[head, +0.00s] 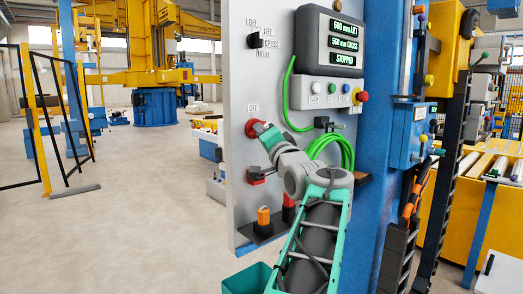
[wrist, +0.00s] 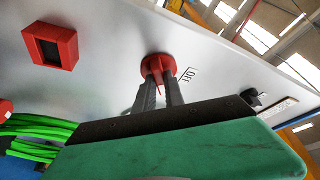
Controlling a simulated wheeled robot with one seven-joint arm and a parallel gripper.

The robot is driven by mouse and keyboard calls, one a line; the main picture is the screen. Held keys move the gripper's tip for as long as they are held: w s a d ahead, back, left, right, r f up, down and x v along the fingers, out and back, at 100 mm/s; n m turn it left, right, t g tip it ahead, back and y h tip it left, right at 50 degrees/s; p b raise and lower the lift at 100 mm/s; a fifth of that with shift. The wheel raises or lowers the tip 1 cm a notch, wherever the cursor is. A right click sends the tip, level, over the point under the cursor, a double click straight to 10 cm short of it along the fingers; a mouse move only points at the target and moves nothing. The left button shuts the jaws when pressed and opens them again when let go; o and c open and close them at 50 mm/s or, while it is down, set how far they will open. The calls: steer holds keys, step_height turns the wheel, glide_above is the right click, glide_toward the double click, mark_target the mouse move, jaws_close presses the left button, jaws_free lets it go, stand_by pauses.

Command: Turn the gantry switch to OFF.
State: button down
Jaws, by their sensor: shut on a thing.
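The gantry switch is a round red knob (wrist: 157,66) on the pale grey panel, with an OFF label (wrist: 188,74) close beside it. In the head view part of the red knob (head: 257,127) shows under the OFF label (head: 253,108). My gripper (wrist: 161,84) has its two dark fingers shut on the knob's grip. In the head view my gripper (head: 265,134) reaches the panel from the right, and its own body hides much of the knob. A thin red mark shows between the fingers in the wrist view. I cannot tell the knob's exact angle.
A selector (head: 254,41) with several labels sits higher on the panel (head: 239,80). A grey pendant box (head: 326,92) with a display reading STOPPED hangs at right. A green cable (head: 335,146) loops close to my arm. A red square part (wrist: 50,46) is near the knob.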

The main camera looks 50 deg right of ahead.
steer(key=n+t+y+b, duration=0.1)
steer(key=n+y+b, duration=0.1)
steer(key=n, duration=0.3)
steer(key=n+t+y+b, duration=0.1)
steer(key=n+b, duration=0.1)
steer(key=n, duration=0.2)
steer(key=d+n+t+y+b, duration=0.1)
steer(key=n+t+y+b, duration=0.1)
steer(key=n, duration=0.3)
steer(key=shift+f+n+y, duration=0.3)
steer(key=shift+a+n, duration=0.1)
steer(key=shift+n, duration=0.3)
steer(key=c, duration=1.4)
jaws_free()
steer(key=shift+c, duration=0.2)
steer(key=shift+r, duration=0.1)
steer(key=b+v, duration=0.1)
steer(key=v, duration=0.7)
